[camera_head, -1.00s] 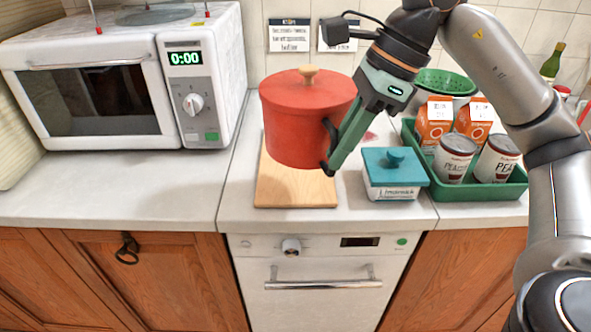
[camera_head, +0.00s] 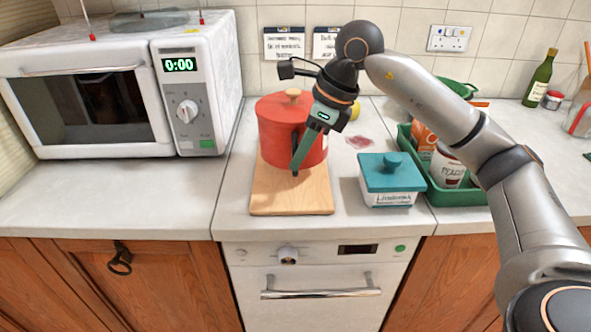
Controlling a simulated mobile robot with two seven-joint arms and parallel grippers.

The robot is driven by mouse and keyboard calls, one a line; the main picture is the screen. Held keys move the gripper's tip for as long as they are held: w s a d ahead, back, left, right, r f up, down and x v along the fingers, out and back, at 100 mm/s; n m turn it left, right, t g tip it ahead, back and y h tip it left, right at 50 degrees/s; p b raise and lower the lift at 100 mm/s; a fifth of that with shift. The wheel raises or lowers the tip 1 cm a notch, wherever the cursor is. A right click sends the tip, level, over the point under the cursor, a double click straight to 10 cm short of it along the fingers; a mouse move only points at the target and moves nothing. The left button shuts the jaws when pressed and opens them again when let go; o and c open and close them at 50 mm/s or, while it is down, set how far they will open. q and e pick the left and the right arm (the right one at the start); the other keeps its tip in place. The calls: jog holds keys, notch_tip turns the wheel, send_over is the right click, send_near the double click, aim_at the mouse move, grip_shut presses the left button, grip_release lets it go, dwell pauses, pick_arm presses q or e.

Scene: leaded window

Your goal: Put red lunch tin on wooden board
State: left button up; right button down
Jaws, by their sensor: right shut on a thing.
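The red lunch tin (camera_head: 275,132), a round red pot-like tin with a wooden knob on its lid, is upright over the back part of the wooden board (camera_head: 290,197). I cannot tell for sure whether its base touches the board. My right gripper (camera_head: 298,165) comes down in front of the tin's right side and is shut on it, seemingly at its side handle, which the fingers mostly hide. The front part of the board is bare. My left gripper is not in view.
A teal-lidded box (camera_head: 391,180) stands just right of the board. Beyond it a green tray (camera_head: 455,196) holds cans and cartons, partly behind my right arm. A white microwave (camera_head: 120,90) stands at the left. Wall cards and a pinkish stain are behind.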

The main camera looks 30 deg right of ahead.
jog(key=shift+w+f, duration=0.6)
jog(key=shift+f, duration=0.1)
notch_tip(320, 180, down, 3)
jog(key=shift+w+f, duration=0.15)
jog(key=c, duration=0.9)
grip_release()
jog(key=v, duration=1.2)
jog(key=shift+p, duration=0.45)
